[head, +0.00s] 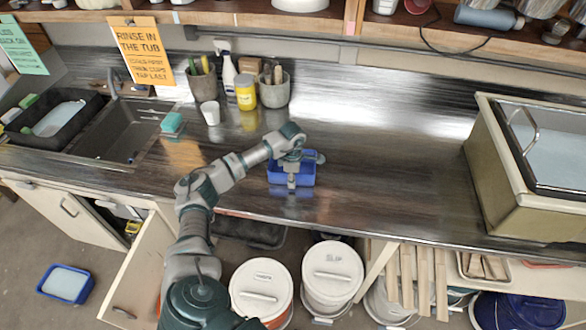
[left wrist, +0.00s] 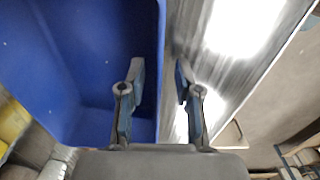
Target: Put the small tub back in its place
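A small blue tub (head: 307,173) sits on the dark counter near its front edge, and it fills the left of the left wrist view (left wrist: 80,60). My left gripper (head: 292,182) is over the tub's front side, pointing down. In the left wrist view its two fingers (left wrist: 159,85) stand apart on either side of the tub wall, one inside and one outside, with gaps showing beside the wall. The part of the tub behind the gripper is hidden in the head view. My right gripper is not in view.
A sink (head: 125,130) with a black basin is at the left. Brush pots, a spray bottle and a yellow jar (head: 245,92) stand at the back. A large beige box (head: 495,165) is at the right. Another blue tub (head: 65,283) lies on the floor. White buckets (head: 262,288) stand below.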

